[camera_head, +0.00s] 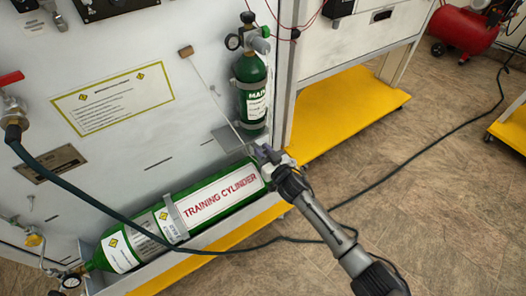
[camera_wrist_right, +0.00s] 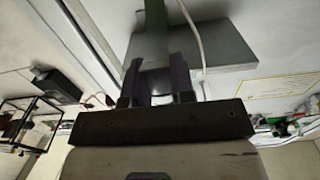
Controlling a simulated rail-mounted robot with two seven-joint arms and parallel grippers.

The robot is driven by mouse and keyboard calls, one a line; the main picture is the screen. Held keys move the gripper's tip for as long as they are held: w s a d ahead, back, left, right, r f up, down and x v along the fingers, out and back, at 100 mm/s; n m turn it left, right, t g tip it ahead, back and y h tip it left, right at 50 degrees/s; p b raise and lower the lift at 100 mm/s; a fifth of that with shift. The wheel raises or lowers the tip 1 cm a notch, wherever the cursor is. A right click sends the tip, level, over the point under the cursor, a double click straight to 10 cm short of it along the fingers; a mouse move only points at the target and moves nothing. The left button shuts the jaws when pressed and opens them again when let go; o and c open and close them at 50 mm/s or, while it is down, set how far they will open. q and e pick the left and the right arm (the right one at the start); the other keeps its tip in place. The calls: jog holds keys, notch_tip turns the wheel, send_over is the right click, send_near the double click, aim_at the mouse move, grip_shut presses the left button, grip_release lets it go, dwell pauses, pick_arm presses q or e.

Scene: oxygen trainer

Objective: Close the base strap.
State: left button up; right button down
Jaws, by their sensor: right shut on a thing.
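My right gripper (camera_head: 265,153) reaches in from the lower right, beside the right end of the large green training cylinder (camera_head: 222,198) and below the small upright green cylinder (camera_head: 251,88). In the right wrist view its two dark fingers (camera_wrist_right: 158,82) stand close together on either side of a dark green strip (camera_wrist_right: 155,32). The strip appears to be the base strap, but the fingers hide where it is gripped. A metal band (camera_head: 176,216) lies around the training cylinder's middle. My left gripper is not in view.
The training cylinder lies in a tray along the white panel (camera_head: 135,115). A thin pale line runs from a tan tab (camera_head: 186,51) towards my right gripper. A dark hose (camera_head: 110,212) crosses the training cylinder and the floor. The floor (camera_head: 440,190) at right is mostly clear.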

jog(key=shift+s+d+f+b, duration=0.1)
jog(key=shift+s+f+b, duration=0.1)
jog(key=shift+f+b, duration=0.3)
jog(key=s+f+t+b, duration=0.1)
jog(key=b, duration=0.1)
jog(key=s+d+f+t+y+b, duration=0.1)
jog(key=b, duration=0.1)
jog(key=shift+s+d+f+t, duration=0.1)
jog(key=shift+s+f+t, duration=0.05)
jog(key=shift+f+t, duration=0.2)
jog(key=shift+s+d+f+b, duration=0.15)
jog(key=shift+s+f+b, duration=0.05)
jog(key=shift+f+b, duration=0.1)
jog(key=shift+d+f, duration=0.1)
jog(key=shift+f, duration=0.25)
jog(key=shift+s+d+f, duration=0.15)
jog(key=shift+s+f, duration=0.15)
jog(key=shift+f, duration=0.45)
jog(key=shift+s+d+f, duration=0.15)
jog(key=shift+s+f, duration=0.15)
jog(key=shift+f, duration=0.45)
jog(key=shift+s+d+f, duration=0.15)
jog(key=shift+s+f, duration=0.15)
jog(key=shift+f, duration=0.45)
